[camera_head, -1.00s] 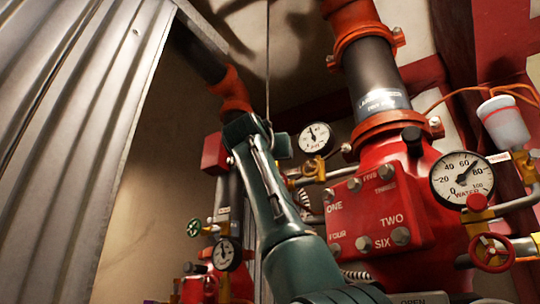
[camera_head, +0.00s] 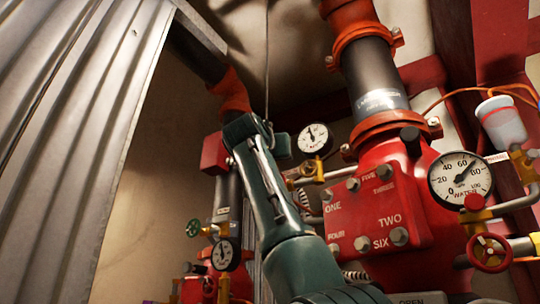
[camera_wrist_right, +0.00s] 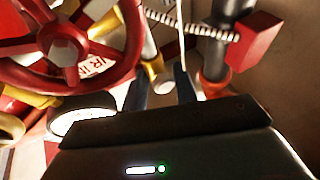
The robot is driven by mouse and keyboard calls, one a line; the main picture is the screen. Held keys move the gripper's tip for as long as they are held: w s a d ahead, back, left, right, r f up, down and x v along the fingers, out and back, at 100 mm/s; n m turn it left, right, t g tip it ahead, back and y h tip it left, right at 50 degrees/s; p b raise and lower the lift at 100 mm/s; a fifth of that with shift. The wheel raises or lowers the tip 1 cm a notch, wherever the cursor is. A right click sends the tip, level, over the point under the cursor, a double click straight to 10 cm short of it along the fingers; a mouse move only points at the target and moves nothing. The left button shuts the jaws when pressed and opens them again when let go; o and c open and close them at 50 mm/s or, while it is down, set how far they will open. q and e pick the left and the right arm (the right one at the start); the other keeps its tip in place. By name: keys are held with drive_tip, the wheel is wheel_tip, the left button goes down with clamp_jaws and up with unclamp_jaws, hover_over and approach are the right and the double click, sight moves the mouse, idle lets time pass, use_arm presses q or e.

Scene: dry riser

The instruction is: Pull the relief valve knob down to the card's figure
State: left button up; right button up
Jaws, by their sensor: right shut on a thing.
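My right arm rises from the bottom of the head view, and its gripper (camera_head: 262,130) is near the middle, where a thin pale cord (camera_head: 267,60) hangs down to it. In the right wrist view the dark fingers of the gripper (camera_wrist_right: 162,88) point up, with a pale cord (camera_wrist_right: 181,35) beside the right one. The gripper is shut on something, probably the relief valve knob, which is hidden. The WATER gauge (camera_head: 460,180) has its needle a little past 60. A small pale tag (camera_head: 498,157) beside it is unreadable. My left gripper is not in view.
A red valve body with a numbered cover plate (camera_head: 375,215) stands right of my arm. A red handwheel (camera_head: 490,252) is at lower right. A small gauge (camera_head: 315,138) is close by the gripper. A corrugated metal panel (camera_head: 75,130) fills the left.

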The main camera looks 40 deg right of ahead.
drive_tip(key=shift+w+a+f, duration=0.1)
drive_tip(key=shift+a+f, duration=0.2)
drive_tip(key=shift+a, duration=0.2)
idle(0.8)
drive_tip(key=shift+a, duration=0.25)
drive_tip(key=shift+s+a+r, duration=0.15)
drive_tip(key=shift+s+a, duration=0.05)
drive_tip(key=shift+s, duration=0.15)
idle(0.8)
drive_tip(key=shift+o, duration=0.2)
drive_tip(key=shift+s+a, duration=0.15)
drive_tip(key=shift+a, duration=0.15)
drive_tip(key=shift+s+a+r, duration=0.3)
drive_tip(key=shift+s+a, duration=0.15)
drive_tip(key=shift+a, duration=0.25)
clamp_jaws()
drive_tip(key=shift+d, duration=0.15)
drive_tip(key=shift+w, duration=0.15)
idle(3.4)
